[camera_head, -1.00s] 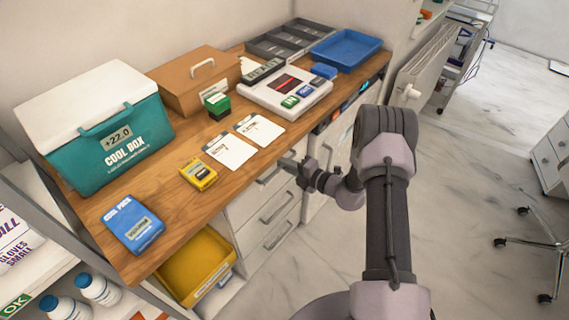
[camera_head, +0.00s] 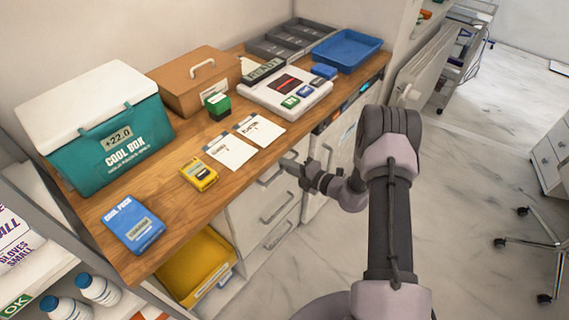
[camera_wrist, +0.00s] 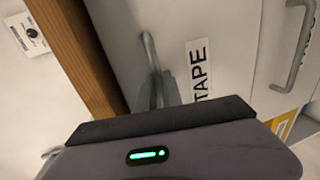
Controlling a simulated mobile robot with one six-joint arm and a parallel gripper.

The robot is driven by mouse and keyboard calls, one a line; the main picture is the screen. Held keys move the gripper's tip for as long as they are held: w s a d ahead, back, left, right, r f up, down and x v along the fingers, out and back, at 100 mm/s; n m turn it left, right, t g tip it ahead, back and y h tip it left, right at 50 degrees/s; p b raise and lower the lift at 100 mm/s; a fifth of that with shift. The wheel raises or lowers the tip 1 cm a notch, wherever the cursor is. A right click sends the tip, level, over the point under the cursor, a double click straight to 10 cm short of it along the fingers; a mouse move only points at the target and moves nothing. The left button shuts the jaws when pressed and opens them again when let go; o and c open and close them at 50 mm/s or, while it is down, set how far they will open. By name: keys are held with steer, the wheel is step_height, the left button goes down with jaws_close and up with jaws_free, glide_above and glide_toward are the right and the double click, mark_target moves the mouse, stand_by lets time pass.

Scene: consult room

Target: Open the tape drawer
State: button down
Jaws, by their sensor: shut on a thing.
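The tape drawer (camera_wrist: 225,45) shows in the wrist view as a pale front with a printed TAPE label (camera_wrist: 199,70). Its grey bar handle (camera_wrist: 148,48) stands left of the label, close to the wooden counter edge. My gripper (camera_wrist: 158,92) is shut on the handle; its fingers hide the handle's near end. In the head view my gripper (camera_head: 290,164) is at the top drawer just under the counter, and partly covers that drawer front. I cannot tell whether the drawer front stands out from the cabinet.
The wooden counter (camera_head: 188,217) overhangs the drawers. Lower drawers with a handle (camera_head: 279,234) are below. A yellow bin (camera_head: 200,262) sits under the counter at left. Cards, a yellow box (camera_head: 199,174) and a cool box (camera_head: 110,130) stand on top.

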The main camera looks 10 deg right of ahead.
steer(key=f+p+v, duration=0.1)
steer(key=f+v, duration=0.2)
steer(key=v, duration=1.2)
steer(key=s+f+p+v, duration=0.1)
steer(key=f+v, duration=0.2)
steer(key=v, duration=1.3)
steer(key=shift+s+d+f+p, duration=0.25)
steer(key=shift+d+p, duration=0.15)
steer(key=shift+d, duration=0.1)
steer(key=c, duration=1.8)
jaws_free()
steer(key=shift+o, duration=0.2)
steer(key=p+v, duration=0.2)
steer(key=v, duration=1.5)
steer(key=shift+s+p, duration=0.2)
steer(key=shift+p, duration=0.2)
steer(key=shift+d, duration=0.1)
